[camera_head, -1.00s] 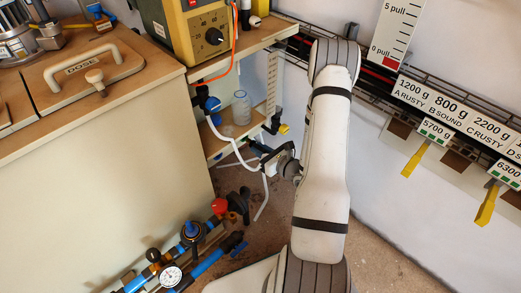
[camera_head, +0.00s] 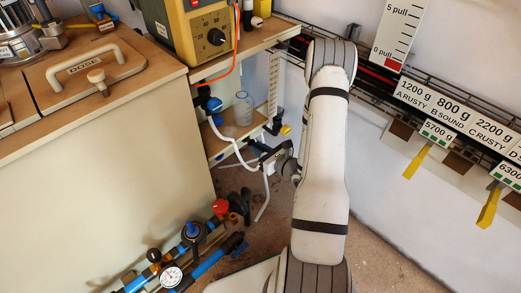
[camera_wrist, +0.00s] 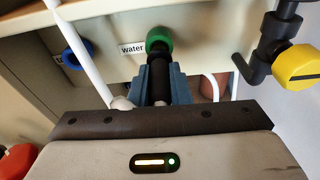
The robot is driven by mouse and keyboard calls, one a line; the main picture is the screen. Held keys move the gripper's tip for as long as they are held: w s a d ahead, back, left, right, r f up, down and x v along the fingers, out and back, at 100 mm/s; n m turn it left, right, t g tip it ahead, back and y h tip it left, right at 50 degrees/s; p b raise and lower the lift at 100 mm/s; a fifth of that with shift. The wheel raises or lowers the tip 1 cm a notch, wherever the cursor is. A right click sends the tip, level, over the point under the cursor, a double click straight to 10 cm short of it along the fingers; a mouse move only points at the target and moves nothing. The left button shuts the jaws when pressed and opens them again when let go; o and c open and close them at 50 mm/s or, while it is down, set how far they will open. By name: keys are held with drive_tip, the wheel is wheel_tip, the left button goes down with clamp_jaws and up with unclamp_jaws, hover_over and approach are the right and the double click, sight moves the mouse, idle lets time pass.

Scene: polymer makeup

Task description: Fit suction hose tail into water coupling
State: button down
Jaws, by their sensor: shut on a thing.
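My gripper (camera_wrist: 159,78) is shut on the black hose tail (camera_wrist: 161,88), which stands between the two blue-grey fingers. In the wrist view the tail points up at the water coupling, a green ring (camera_wrist: 158,38) on the pale panel beside a "water" label (camera_wrist: 132,48). The tail's far end lies at or close under the ring; I cannot tell whether it has entered. A white hose (camera_wrist: 88,65) runs down the left to a pale end by my gripper. In the head view my gripper (camera_head: 262,151) is at the shelf's lower right; the green ring is not visible there.
A blue-ringed coupling (camera_wrist: 76,45) sits left of the green one. A black pipe with a yellow cap (camera_wrist: 294,67) stands close on the right. A clear bottle (camera_head: 242,108) stands on the lower shelf (camera_head: 226,143). Blue pipes with a gauge (camera_head: 171,275) lie low at left.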

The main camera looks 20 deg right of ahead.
drive_tip(key=shift+x, duration=1.05)
drive_tip(key=c, duration=1.3)
unclamp_jaws()
drive_tip(key=shift+w+a+r, duration=0.1)
drive_tip(key=shift+r, duration=0.05)
drive_tip(key=shift+o, duration=0.2)
drive_tip(key=p+v, duration=0.2)
drive_tip(key=v, duration=0.6)
